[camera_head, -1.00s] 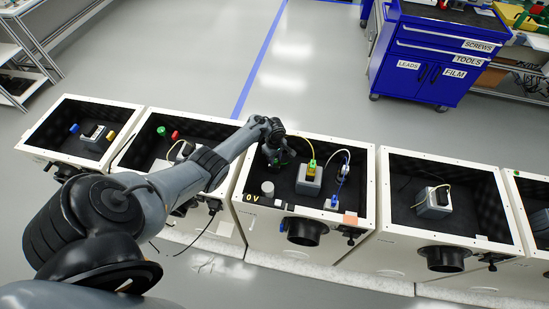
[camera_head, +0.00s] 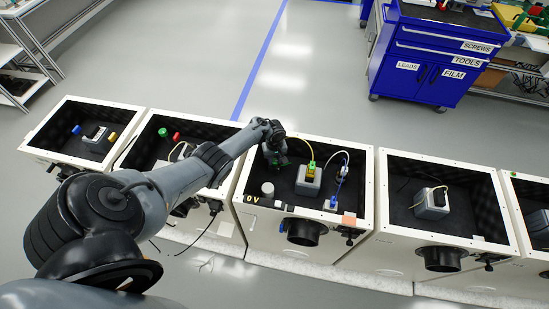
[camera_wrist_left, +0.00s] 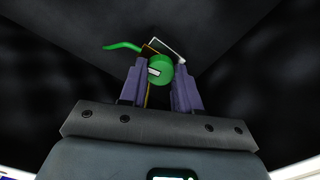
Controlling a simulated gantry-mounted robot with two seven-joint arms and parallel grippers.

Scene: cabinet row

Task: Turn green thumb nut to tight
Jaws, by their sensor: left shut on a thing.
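The green thumb nut (camera_wrist_left: 160,69) shows in the left wrist view as a round green head with a pale mark across it. My left gripper (camera_wrist_left: 161,75) is shut on it, with one finger on each side. A green lead (camera_wrist_left: 122,46) curves off to the left behind the nut. In the head view my left gripper (camera_head: 278,155) reaches down into the open cabinet (camera_head: 368,190) in the middle, at its left inner side. There the nut is mostly hidden by the gripper. My right gripper is not in view.
In the same cabinet stand a grey block with a yellow-green plug (camera_head: 310,172), a blue-and-white connector (camera_head: 340,172) and a small grey cylinder (camera_head: 267,188). Similar open cabinets stand on both sides. A blue tool cart (camera_head: 428,65) stands behind at right; the floor between is clear.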

